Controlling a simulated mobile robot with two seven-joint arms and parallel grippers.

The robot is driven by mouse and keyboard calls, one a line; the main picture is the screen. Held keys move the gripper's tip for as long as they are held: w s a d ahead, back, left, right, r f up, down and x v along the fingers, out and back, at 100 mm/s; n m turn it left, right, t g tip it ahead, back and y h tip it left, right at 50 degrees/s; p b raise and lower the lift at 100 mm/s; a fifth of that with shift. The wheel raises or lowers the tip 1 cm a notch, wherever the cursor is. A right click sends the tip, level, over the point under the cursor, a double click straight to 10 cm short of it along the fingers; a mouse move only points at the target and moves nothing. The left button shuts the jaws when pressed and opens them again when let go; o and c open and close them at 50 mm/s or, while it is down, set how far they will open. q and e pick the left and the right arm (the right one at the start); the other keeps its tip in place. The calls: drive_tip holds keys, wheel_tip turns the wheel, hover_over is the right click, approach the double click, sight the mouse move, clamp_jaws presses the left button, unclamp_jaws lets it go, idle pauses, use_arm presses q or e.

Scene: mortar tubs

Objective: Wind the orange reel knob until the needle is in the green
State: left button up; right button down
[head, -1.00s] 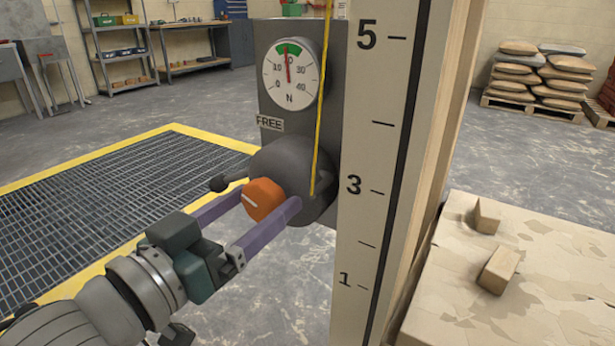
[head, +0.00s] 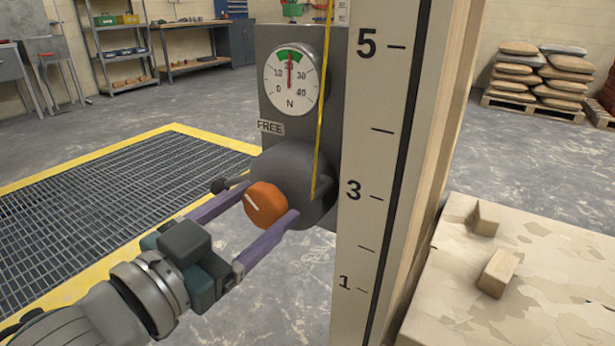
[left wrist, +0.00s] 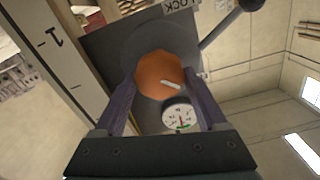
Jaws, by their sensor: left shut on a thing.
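The orange reel knob (head: 262,207) with a white mark sits on the front of the dark round reel (head: 300,170). My left gripper (head: 266,205) is shut on the knob, one purple finger on each side. The left wrist view shows the knob (left wrist: 155,82) between both fingers. The round dial (head: 307,92) above the reel is marked in N. Its red needle (head: 290,72) points almost straight up, near 20, inside the green band (head: 281,55). My right gripper is not in view.
A lever with a ball end (head: 219,185) sticks out left of the reel, close to my left finger, below a FREE label (head: 270,127). A yellow line (head: 322,110) runs up from the reel. A numbered post (head: 365,220) stands just right.

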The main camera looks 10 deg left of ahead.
use_arm(q)
drive_tip(key=shift+m, duration=0.3)
drive_tip(key=o, duration=1.3)
drive_tip(key=p+v, duration=0.2)
drive_tip(key=v, duration=0.8)
drive_tip(key=shift+r, duration=0.1)
